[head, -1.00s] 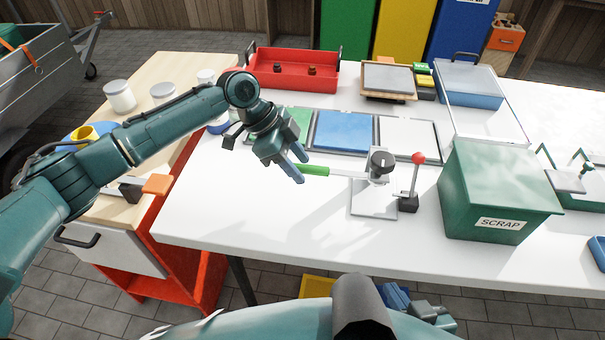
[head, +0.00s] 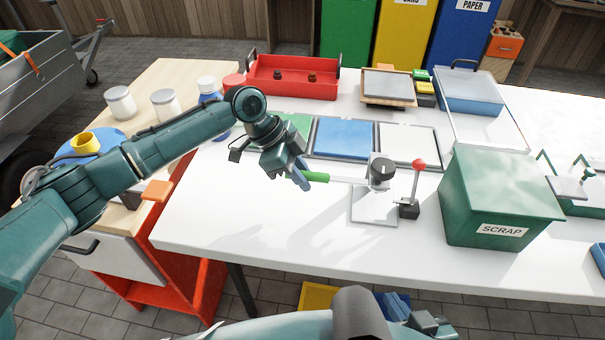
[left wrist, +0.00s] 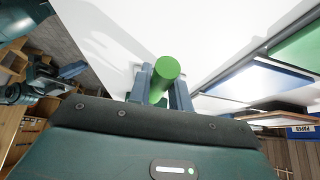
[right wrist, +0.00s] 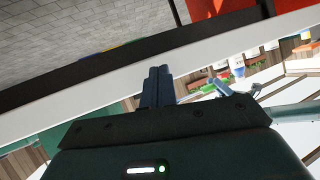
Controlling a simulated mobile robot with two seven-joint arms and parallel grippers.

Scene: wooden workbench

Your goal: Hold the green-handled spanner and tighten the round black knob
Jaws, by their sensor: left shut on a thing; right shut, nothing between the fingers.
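The green-handled spanner (head: 319,177) lies roughly level above the bench, its pale shank reaching right to the post under the round black knob (head: 382,170). The knob tops a grey fixture on a light plate (head: 373,210). Whether the spanner's head touches the fixture is too small to tell. My left gripper (head: 302,178) is shut on the green handle's left end; the handle's round end (left wrist: 166,68) shows between its fingers in the left wrist view. My right gripper (head: 428,322) is low at the bench's front side; in the right wrist view its fingers (right wrist: 158,72) are together and empty.
A red-balled lever (head: 419,165) stands just right of the fixture, then the green scrap box (head: 500,190). Blue (head: 343,139) and white panels lie behind. A red tray (head: 292,80) is at the back. The white bench front left of the fixture is clear.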

